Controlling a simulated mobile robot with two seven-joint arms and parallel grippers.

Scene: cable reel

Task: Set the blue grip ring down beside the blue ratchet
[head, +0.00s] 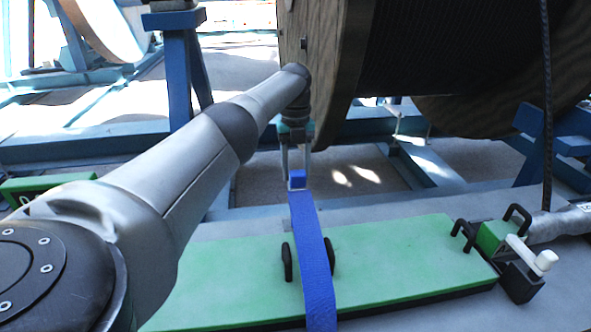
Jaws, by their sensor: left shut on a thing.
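A blue strap (313,255) runs from this piece toward the front, across the green board (410,257). I cannot tell whether the piece touches the surface behind the board. A mechanism with a green body and a white-tipped handle (543,260) sits at the right end of the board. No blue ratchet can be made out. My right gripper is not in view.
A large wooden cable reel (335,60) stands behind the gripper on blue supports (178,75). Two black loops (287,262) flank the strap on the board. A green block (40,188) is partly hidden by my arm at left. The board's right half is mostly clear.

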